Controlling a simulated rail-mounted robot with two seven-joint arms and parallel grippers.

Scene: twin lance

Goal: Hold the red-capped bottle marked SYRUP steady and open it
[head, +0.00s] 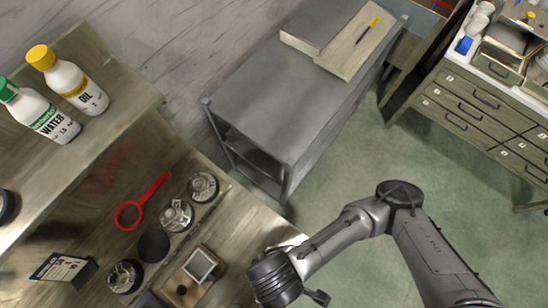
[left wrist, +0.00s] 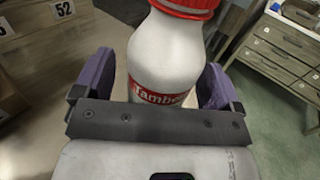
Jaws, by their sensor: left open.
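In the left wrist view a white bottle (left wrist: 165,58) with a red cap (left wrist: 188,6) and a red label band stands between the fingers of my left gripper (left wrist: 160,72). The band's readable letters are "Tamb"; the word SYRUP does not show. The purple finger pads are spread on either side of the bottle, and the gripper is open. Whether a pad touches the bottle is unclear. The cap's top is cut off by the frame. This bottle and my left gripper do not show in the head view. My right arm shows there, but its fingers are outside the frame.
In the head view an OIL bottle (head: 69,82) and a WATER bottle (head: 40,113) stand on a shelf. A red ring-ended tool (head: 142,201) lies near several jars below. A grey cabinet (head: 281,105) and drawers (head: 470,110) stand beyond; green floor lies between.

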